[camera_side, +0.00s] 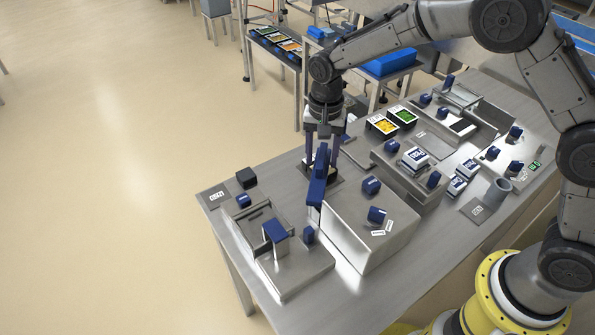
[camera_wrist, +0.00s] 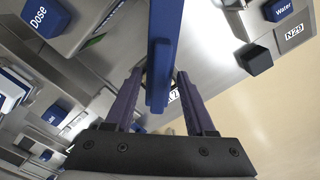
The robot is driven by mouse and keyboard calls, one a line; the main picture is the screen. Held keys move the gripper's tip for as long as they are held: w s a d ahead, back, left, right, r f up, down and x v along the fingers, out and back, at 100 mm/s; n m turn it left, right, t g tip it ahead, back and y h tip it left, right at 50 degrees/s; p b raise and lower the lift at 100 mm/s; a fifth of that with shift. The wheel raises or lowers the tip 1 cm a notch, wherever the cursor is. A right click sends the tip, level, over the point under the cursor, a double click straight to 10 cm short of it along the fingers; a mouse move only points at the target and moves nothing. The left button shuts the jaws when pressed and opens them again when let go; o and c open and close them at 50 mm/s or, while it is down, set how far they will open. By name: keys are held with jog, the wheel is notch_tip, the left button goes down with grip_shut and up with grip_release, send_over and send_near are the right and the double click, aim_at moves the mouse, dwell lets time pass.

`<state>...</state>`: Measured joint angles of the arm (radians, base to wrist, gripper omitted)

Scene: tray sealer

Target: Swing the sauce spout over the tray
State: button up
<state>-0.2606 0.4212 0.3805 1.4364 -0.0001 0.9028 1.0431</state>
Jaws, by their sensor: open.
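A long blue bar, which looks like the sauce spout or its handle (camera_side: 317,178), stands out beside the steel dispenser box (camera_side: 345,225) in the side view. In the wrist view the blue bar (camera_wrist: 161,50) runs down between my two purple fingers. My gripper (camera_side: 321,158) is open and points down, with one finger on each side of the bar. The wrist view shows gaps between the bar and the fingers of my gripper (camera_wrist: 160,80).
The dispenser box has blue knobs (camera_side: 377,215), one labelled Dose (camera_wrist: 47,17). A steel fixture with a blue block (camera_side: 274,231) stands at front left. Filled black trays (camera_side: 382,125) and small steel machines stand farther right. A black cube (camera_side: 246,177) is near the bench's left edge.

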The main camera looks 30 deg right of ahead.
jog(key=shift+r, duration=2.95)
jog(key=shift+d, duration=0.1)
jog(key=shift+t, duration=0.5)
jog(key=r, duration=0.2)
jog(key=d+r, duration=0.1)
jog(key=r, duration=0.1)
jog(key=shift+w+d, duration=0.1)
jog(key=shift+w, duration=0.15)
jog(key=s+d+r+t, duration=0.3)
jog(key=s+d+r, duration=0.4)
jog(key=s+r, duration=0.6)
jog(key=s+d+f+n, duration=0.1)
jog(key=s+f+n, duration=0.1)
jog(key=s, duration=0.3)
jog(key=s+d+f+n+t, duration=0.1)
jog(key=s+n, duration=0.3)
jog(key=s, duration=0.2)
jog(key=s+d+f+n, duration=0.1)
jog(key=s+f+n, duration=0.1)
jog(key=s, duration=0.4)
jog(key=shift+d+f+n+t, duration=0.3)
jog(key=shift+d+n, duration=0.1)
jog(key=shift+n, duration=0.1)
